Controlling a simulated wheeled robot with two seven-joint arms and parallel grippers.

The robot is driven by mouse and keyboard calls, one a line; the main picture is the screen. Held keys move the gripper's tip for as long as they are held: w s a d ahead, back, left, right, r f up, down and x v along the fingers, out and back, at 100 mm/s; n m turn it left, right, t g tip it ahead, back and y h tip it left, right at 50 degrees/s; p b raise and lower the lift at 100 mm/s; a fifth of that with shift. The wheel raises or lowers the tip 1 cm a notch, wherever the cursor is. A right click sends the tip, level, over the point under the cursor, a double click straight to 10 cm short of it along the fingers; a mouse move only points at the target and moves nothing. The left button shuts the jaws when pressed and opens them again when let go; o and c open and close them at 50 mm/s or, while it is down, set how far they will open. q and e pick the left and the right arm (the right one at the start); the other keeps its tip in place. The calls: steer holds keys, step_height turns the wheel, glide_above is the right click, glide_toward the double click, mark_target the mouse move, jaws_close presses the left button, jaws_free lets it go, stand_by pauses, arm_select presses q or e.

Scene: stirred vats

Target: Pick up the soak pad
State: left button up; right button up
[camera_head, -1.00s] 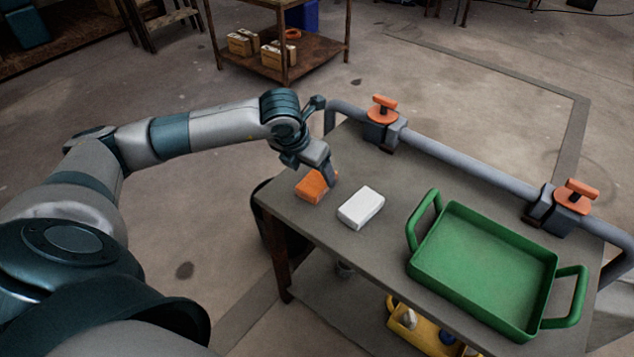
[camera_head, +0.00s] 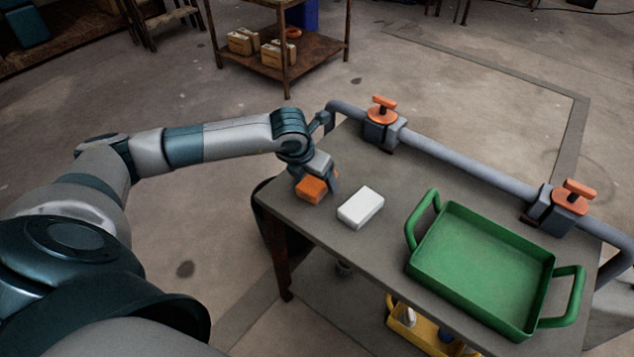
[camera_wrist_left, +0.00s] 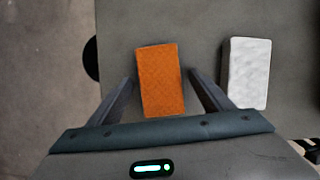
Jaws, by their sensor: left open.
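An orange block-shaped pad (camera_head: 311,190) with a textured face lies near the table's left corner; it also shows in the left wrist view (camera_wrist_left: 161,82). A white pad-like block (camera_head: 360,208) lies to its right, also seen in the left wrist view (camera_wrist_left: 248,72). No label tells which is the soak pad. My left gripper (camera_head: 316,183) is open over the orange pad, one finger on each side of it. In the left wrist view small gaps show between the fingers and the orange pad. The white block is outside the right finger.
A green tray (camera_head: 427,263) with two handles stands on the table (camera_head: 345,260), right of the white block. A grey pipe (camera_head: 462,164) with orange-handled valves runs along the back edge. A yellow container (camera_head: 425,332) is on the lower shelf. Bare tabletop lies behind the white block.

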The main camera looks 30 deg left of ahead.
mark_target(316, 181)
stand_by(0.3)
arm_select(q)
steer(key=c, duration=1.1)
steer(key=shift+r, duration=0.15)
